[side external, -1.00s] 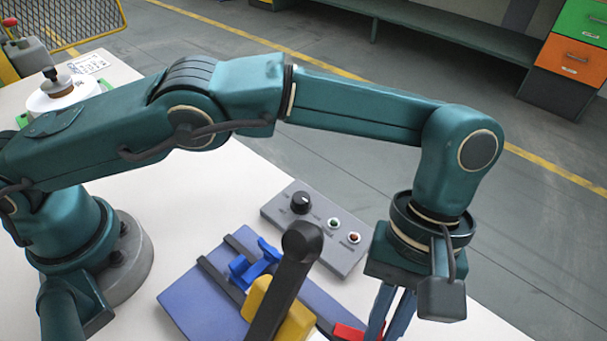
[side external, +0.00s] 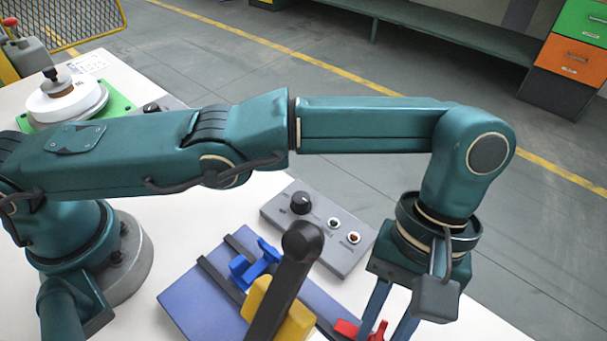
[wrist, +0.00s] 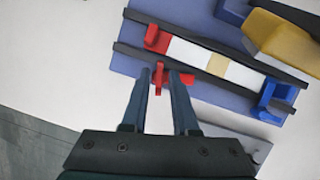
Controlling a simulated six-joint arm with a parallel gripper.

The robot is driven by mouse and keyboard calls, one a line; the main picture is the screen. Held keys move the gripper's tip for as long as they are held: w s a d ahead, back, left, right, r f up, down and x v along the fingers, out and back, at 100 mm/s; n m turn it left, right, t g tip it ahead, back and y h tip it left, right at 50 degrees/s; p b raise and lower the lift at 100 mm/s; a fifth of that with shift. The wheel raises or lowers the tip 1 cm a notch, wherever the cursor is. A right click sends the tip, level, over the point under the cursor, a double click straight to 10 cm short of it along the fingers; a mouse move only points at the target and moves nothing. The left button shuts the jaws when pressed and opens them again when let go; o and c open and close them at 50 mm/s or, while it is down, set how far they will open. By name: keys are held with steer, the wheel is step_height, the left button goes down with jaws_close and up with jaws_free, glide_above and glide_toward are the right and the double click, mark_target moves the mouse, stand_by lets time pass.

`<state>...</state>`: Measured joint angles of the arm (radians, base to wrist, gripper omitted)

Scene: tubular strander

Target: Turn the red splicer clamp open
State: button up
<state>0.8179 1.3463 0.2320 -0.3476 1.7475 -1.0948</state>
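The red splicer clamp (wrist: 156,40) sits at the left end of the blue splicer plate (wrist: 140,62) in the wrist view. Its red handle (wrist: 158,80) sticks out toward me. My gripper (wrist: 162,74) is open, one finger on each side of the handle, with a visible gap on the right. I cannot tell whether the left finger touches it. In the side view my gripper (side external: 388,335) points down at the red clamp (side external: 346,328), partly covering it and cut by the lower edge. A blue clamp (wrist: 275,98) sits at the other end of a white strip (wrist: 200,56) with a tan band.
A yellow block (side external: 287,322) with a tall black lever (side external: 285,280) stands on the plate beside the strip. A grey control box (side external: 335,250) with a knob and two buttons lies behind the plate. A white spool (side external: 66,103) on a green base stands far left.

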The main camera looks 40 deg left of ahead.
steer(key=shift+w+d+n, duration=0.1)
steer(key=shift+n, duration=0.4)
stand_by(0.3)
steer(key=shift+n+h, duration=0.4)
steer(key=shift+a+n+t+h, duration=0.15)
steer(key=shift+n+h, duration=0.05)
steer(key=shift+n, duration=0.5)
steer(key=shift+a+n+t+h, duration=0.1)
steer(key=shift+n+t+h, duration=0.1)
steer(key=shift+n, duration=0.5)
steer(key=w+a+r+t, duration=0.1)
steer(key=w+a+r, duration=0.1)
steer(key=r, duration=0.3)
steer(key=w+a+r+t+h, duration=0.1)
steer(key=w+a+r, duration=0.1)
steer(key=a+r, duration=0.15)
steer(key=w+a+r+t, duration=0.1)
steer(key=w+r, duration=0.2)
steer(key=r, duration=0.3)
steer(key=a+r+m+t+y, duration=0.1)
steer(key=a+r+t, duration=0.1)
steer(key=a, duration=0.5)
steer(key=a+r+m+t+y, duration=0.1)
steer(key=a+r+t, duration=0.1)
steer(key=a+r, duration=0.2)
steer(key=shift+a+r+m, duration=0.3)
steer(key=shift+a+r, duration=0.1)
steer(key=shift+a, duration=0.95)
